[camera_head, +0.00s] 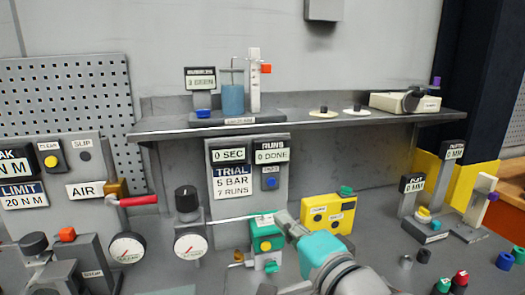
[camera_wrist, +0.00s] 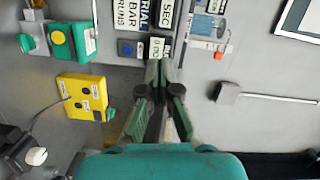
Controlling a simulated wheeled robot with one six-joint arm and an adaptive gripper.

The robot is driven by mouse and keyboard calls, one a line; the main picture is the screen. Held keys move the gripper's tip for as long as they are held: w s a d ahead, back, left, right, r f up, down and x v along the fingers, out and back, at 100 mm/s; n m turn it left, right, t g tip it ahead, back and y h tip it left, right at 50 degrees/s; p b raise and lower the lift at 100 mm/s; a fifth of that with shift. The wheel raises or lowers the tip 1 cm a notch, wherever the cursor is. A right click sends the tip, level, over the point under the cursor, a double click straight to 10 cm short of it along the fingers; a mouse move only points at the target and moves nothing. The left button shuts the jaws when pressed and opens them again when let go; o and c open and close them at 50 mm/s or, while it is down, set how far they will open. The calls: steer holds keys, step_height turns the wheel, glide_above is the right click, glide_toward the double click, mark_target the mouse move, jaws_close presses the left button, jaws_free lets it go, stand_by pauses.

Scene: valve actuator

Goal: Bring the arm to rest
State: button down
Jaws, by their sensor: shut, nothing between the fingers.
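My gripper (camera_head: 283,217) shows at the lower middle of the head view, at the end of my teal and grey arm. It points toward the back of the bench and overlaps the right edge of the green box with the yellow button (camera_head: 266,243). In the wrist view my gripper (camera_wrist: 158,68) has its fingertips together with nothing between them. The fingertips appear in front of the trial panel (camera_head: 228,185); whether they touch anything I cannot tell.
A yellow box (camera_head: 328,213) stands just right of my gripper. Pressure gauges (camera_head: 190,246) and a red-handled air valve (camera_head: 138,201) are to the left. A shelf (camera_head: 300,122) runs behind. Gauge stands (camera_head: 411,196) and small coloured parts (camera_head: 505,260) are at right.

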steer(key=s+d+f+n+h, duration=0.1)
steer(key=s+d+f+h, duration=0.2)
steer(key=f, duration=0.7)
steer(key=s+d+f+n, duration=0.25)
steer(key=s+f, duration=0.25)
steer(key=f, duration=0.4)
steer(key=s+d+f+n+h, duration=0.15)
steer(key=s+d+f, duration=0.25)
steer(key=f, duration=0.6)
steer(key=s+d+f+n+h, duration=0.1)
steer(key=s+d+f+n, duration=0.1)
steer(key=s, duration=1.1)
steer(key=s+d+f+n+g+h, duration=0.1)
steer(key=s+d+f+n+h, duration=0.1)
steer(key=s, duration=1.2)
steer(key=shift+s+d+f+n, duration=0.3)
steer(key=shift+d+f+n, duration=0.2)
steer(key=shift+f+n, duration=0.65)
